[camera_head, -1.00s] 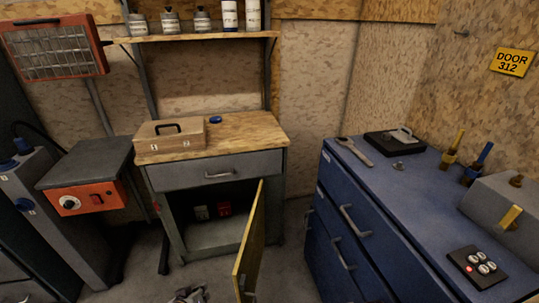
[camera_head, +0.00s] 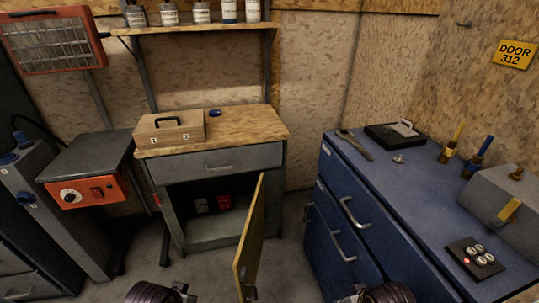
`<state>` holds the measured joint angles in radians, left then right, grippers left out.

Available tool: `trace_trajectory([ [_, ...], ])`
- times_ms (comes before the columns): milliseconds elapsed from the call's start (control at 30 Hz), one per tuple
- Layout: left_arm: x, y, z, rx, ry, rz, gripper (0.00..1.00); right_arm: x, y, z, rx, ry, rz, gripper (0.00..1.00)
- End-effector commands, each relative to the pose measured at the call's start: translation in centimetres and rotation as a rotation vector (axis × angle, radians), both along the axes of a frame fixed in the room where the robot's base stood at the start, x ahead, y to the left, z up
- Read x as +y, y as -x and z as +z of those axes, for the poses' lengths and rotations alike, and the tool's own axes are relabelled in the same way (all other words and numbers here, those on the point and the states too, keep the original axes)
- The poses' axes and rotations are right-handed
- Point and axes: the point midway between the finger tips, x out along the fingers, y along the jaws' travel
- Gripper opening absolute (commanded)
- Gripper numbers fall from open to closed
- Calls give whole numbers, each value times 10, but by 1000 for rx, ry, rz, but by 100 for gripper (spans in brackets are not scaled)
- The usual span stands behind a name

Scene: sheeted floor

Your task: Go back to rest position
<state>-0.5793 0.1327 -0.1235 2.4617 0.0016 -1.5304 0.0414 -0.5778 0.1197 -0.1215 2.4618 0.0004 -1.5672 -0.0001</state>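My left gripper (camera_head: 180,292) shows at the bottom edge of the head view, left of the open yellow cabinet door (camera_head: 250,240). My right gripper (camera_head: 358,294) shows at the bottom edge, in front of the blue drawer cabinet (camera_head: 345,225). Both are mostly cut off by the frame, and their fingers are too small and dark to tell whether they are open or shut. I see no object held in either one.
A grey workbench (camera_head: 240,158) has an open lower compartment with a red and a grey item inside. A wooden box (camera_head: 170,128) stands on its top. A grey machine with an orange panel (camera_head: 90,190) stands left. Some floor (camera_head: 205,270) is clear in front.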

Motion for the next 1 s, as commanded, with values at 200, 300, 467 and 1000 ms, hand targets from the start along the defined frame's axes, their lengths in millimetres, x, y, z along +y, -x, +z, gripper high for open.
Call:
trace_trajectory([
  [200,1,7,2,34,-13,-30,0,-1,0,3,0,2,-1,40],
  [300,1,4,-6,36,-14,-30,0,-1,-2,-4,2,3,0,40],
  [467,1,0,-19,40,-15,-31,0,-1,-7,-18,6,5,1,40],
  [1000,3,-13,-105,72,-27,-37,0,-3,-19,-104,38,17,8,40],
])
